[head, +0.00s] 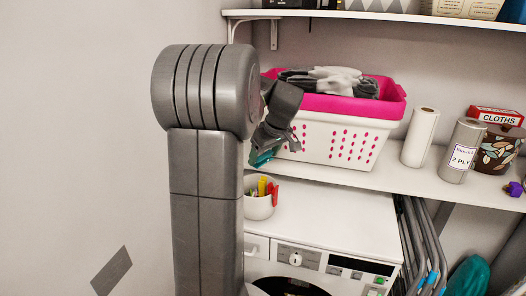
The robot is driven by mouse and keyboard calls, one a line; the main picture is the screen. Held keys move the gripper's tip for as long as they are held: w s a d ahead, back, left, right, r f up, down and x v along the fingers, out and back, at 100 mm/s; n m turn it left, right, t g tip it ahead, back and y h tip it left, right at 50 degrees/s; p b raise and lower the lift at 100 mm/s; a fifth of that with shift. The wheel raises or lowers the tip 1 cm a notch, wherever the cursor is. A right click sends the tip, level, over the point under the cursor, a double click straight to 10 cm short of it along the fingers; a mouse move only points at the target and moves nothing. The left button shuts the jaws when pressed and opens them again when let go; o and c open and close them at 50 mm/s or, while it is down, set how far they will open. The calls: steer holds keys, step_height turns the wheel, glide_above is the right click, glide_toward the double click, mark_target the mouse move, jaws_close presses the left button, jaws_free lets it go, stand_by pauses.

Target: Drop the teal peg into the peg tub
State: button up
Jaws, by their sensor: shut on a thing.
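The peg tub is a small white tub (259,210) on top of the white machine, partly hidden by my arm at its left. Yellow and red pegs (267,188) stick up out of it. My gripper (268,150) is shut on the teal peg (259,159) and holds it a little above the tub, apart from it. The peg is partly hidden by the fingers and by my arm.
A white and pink laundry basket (340,138) stands on the shelf (383,178) close behind my gripper. Paper rolls, a patterned pot (497,150) and a purple item (513,189) are to the right. The machine's top (325,220) is clear right of the tub.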

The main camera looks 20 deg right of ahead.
mark_target(265, 162)
steer(key=shift+f+b, duration=1.05)
steer(key=shift+f, duration=0.8)
steer(key=o, duration=1.1)
steer(key=v, duration=1.4)
steer(key=shift+w+f, duration=0.1)
